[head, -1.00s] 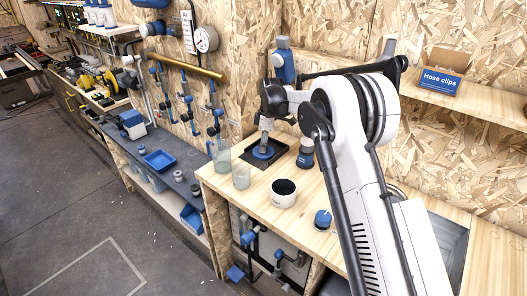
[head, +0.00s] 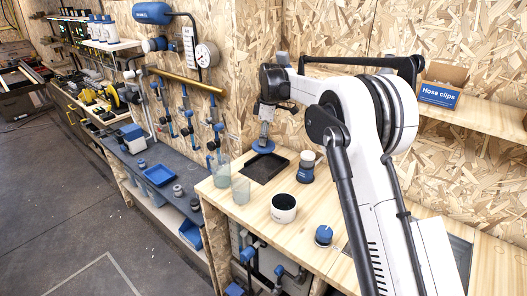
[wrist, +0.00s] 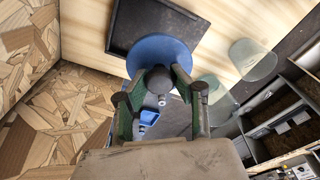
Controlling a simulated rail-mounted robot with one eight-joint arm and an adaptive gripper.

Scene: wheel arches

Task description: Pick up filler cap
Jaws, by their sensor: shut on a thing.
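The filler cap (head: 263,147) is a round blue disc with a grey knob on top. In the wrist view the blue disc (wrist: 158,50) shows beyond the fingertips, with its knob between them. My gripper (head: 265,128) is shut on the knob and holds the cap above the black square tray (head: 255,174). In the wrist view my gripper (wrist: 160,90) hides part of the cap's near side. The tray (wrist: 125,22) shows behind the cap there, and the part of it in view looks empty.
Two clear beakers (head: 241,189) stand left of the tray. The wood wall rises close behind.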

